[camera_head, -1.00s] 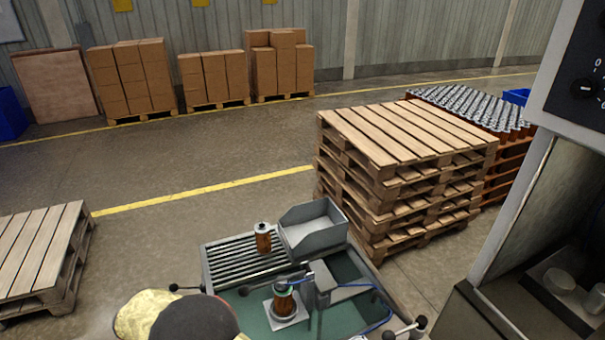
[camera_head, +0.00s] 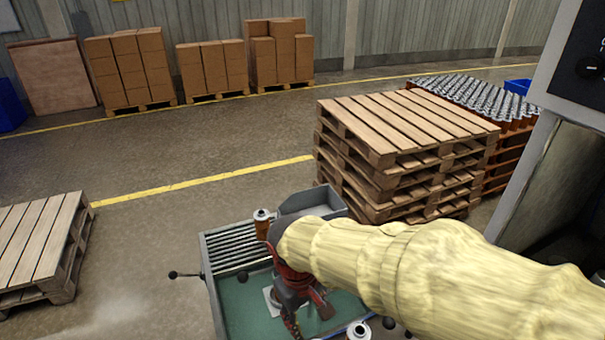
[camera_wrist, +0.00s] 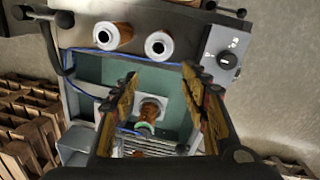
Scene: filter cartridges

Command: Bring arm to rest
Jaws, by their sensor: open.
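My gripper (camera_head: 292,285) is over the green-topped workbench (camera_head: 235,305), and my arm in its pale yellow cover reaches in from the right. In the wrist view my gripper (camera_wrist: 158,78) has its two fingers wide apart with nothing held between them. Beyond the fingers, an orange-brown filter cartridge (camera_wrist: 151,108) is seated at the fixture (camera_wrist: 122,107), apart from both fingers. In the head view my gripper hides that cartridge and most of the fixture's pale plate (camera_head: 270,300).
A cartridge (camera_head: 263,226) stands on the slatted rack (camera_head: 235,248) beside a grey bin (camera_head: 312,200). Two cartridges (camera_wrist: 112,36) (camera_wrist: 158,45) and a knob box (camera_wrist: 226,52) sit at the bench's other edge. Stacked pallets (camera_head: 400,140) stand close behind. Lever handles (camera_head: 180,275) stick out left.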

